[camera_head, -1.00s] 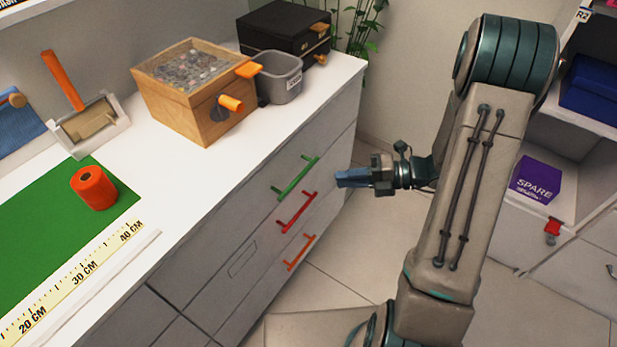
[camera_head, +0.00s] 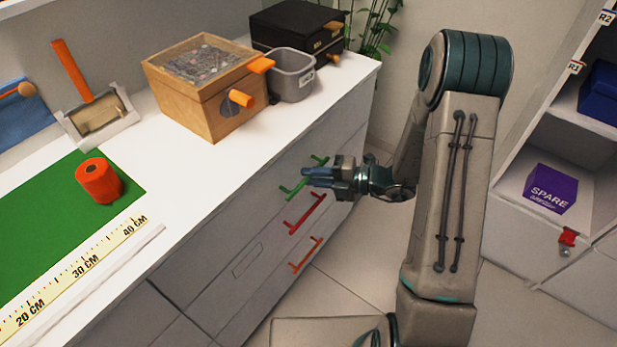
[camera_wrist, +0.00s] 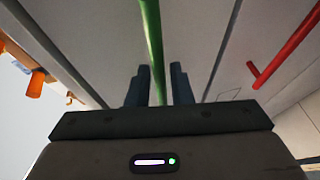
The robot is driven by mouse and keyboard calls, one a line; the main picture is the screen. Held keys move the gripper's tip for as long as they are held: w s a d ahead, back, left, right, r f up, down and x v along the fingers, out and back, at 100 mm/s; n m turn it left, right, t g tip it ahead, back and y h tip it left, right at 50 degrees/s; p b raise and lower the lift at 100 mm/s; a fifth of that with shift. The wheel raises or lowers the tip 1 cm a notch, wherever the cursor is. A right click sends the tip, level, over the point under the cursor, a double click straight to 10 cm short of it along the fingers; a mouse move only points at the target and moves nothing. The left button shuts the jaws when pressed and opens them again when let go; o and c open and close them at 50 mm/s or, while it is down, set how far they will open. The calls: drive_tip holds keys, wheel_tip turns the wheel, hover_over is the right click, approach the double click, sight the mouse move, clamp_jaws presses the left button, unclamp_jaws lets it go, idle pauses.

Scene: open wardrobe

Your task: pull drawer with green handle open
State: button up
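The green handle (camera_head: 293,190) is a bar on the top drawer (camera_head: 262,200) of the white cabinet. My gripper (camera_head: 308,174) is at the handle and hides its middle part in the head view. In the wrist view the green handle (camera_wrist: 152,45) runs between the two fingers of my gripper (camera_wrist: 159,78). The fingers are apart, with gaps on both sides of the bar. The drawer front looks flush with the cabinet.
A red handle (camera_head: 305,213) and an orange handle (camera_head: 306,255) sit on lower drawers. The red handle also shows in the wrist view (camera_wrist: 290,45). A wooden box (camera_head: 205,95) and grey bin (camera_head: 290,78) stand on the counter. Shelves with a purple box (camera_head: 550,188) are at the right.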

drive_tip(key=shift+w+a+f, duration=0.1)
drive_tip(key=shift+w+a, duration=0.05)
drive_tip(key=shift+a, duration=0.4)
clamp_jaws()
